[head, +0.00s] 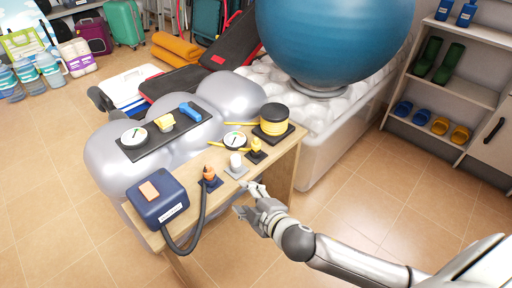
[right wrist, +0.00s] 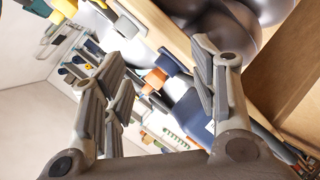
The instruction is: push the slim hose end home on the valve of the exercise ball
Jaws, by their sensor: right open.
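The large blue exercise ball (head: 335,40) rests on a ring at the top of the head view; its valve does not show. A thick dark hose (head: 196,222) runs from the blue pump box (head: 172,208) to an orange end (head: 209,172) standing in a small blue holder on the bench. A yellow end (head: 256,144) stands in a dark holder farther right; I cannot tell which is the slim hose end. My right gripper (head: 248,201) is open and empty at the bench's front edge, right of the pump. It also shows in the right wrist view (right wrist: 162,72). My left gripper is out of view.
A white cylinder (head: 236,161), a gauge (head: 234,140) and a yellow coil with a black top (head: 273,122) crowd the wooden bench (head: 226,194). Silver balls (head: 232,96) bulge behind it, bearing a dark tray (head: 152,141). Shelves stand at right. Floor in front is clear.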

